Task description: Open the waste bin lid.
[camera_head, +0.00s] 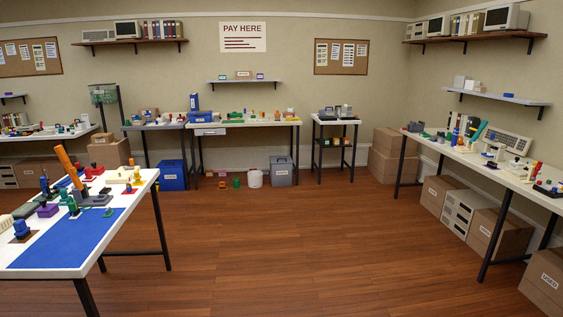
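Two lidded-looking containers stand on the floor by the back wall, and I cannot read which one is the waste bin. A grey bin (283,174) with a pale label and a handle-like top stands under the right end of the back table. Its top looks closed. A blue bin (172,178) with a small label stands further left, between table legs; its top is too small to judge. A small white bucket (255,179) stands just left of the grey bin. Neither of my grippers is in view.
A white table (140,183) with a blue mat (68,240) is at the near left. A long table (485,170) runs along the right wall, with cardboard boxes (500,232) below. The wooden floor (300,235) between them is clear up to the back table (243,123).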

